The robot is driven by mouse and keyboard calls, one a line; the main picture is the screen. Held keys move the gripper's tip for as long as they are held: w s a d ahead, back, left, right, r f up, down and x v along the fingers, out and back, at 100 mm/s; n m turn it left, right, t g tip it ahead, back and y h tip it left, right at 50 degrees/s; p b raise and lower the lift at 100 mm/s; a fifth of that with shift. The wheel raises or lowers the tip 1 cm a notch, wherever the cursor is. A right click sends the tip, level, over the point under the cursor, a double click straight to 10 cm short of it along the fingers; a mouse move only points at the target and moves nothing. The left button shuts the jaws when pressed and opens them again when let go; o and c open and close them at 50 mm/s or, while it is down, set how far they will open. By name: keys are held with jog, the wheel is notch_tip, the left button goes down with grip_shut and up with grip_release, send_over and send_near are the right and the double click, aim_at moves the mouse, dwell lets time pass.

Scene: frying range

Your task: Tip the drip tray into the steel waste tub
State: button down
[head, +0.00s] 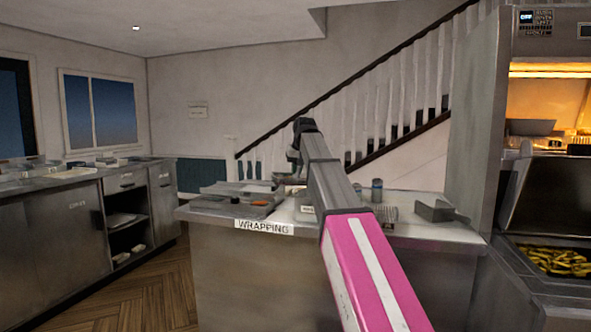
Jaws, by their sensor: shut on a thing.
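My arm reaches away over the wrapping counter. My gripper (293,163) is at its far end, small and partly hidden behind the wrist. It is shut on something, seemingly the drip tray. A flat grey tray shape (238,187) shows just left of the gripper, over the back of the counter; at this size I cannot tell whether it rests or hangs there. Its contents cannot be made out. I cannot identify the steel waste tub for sure in this view.
The wrapping counter (240,262) stands ahead, with a dark tray of small items (235,206), a small canister (377,190) and a grey open holder (437,212) on top. A fryer with chips (560,260) is at right. Steel cabinets (70,228) line the left; wooden floor (140,290) lies between.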

jog(key=y, duration=0.1)
jog(key=d+r+y, duration=0.1)
jog(key=y, duration=0.1)
jog(key=d+r+m+y, duration=0.1)
jog(key=y, duration=0.1)
jog(key=shift+w+d+r, duration=0.1)
jog(key=shift+w+d, duration=0.1)
jog(key=shift+d, duration=0.05)
jog(key=d+y, duration=0.2)
jog(key=y, duration=0.1)
jog(key=d+m+y, duration=0.1)
jog(key=shift+w+d+r+y, duration=0.2)
jog(key=shift+r+y, duration=0.1)
jog(key=shift+w+d+m+y, duration=0.15)
jog(key=shift+d+m+y, duration=0.3)
jog(key=shift+d+y, duration=0.6)
jog(key=shift+w+d+m+y, duration=0.1)
jog(key=shift+d+m+y, duration=0.35)
jog(key=shift+d+y, duration=0.6)
jog(key=shift+a, duration=0.2)
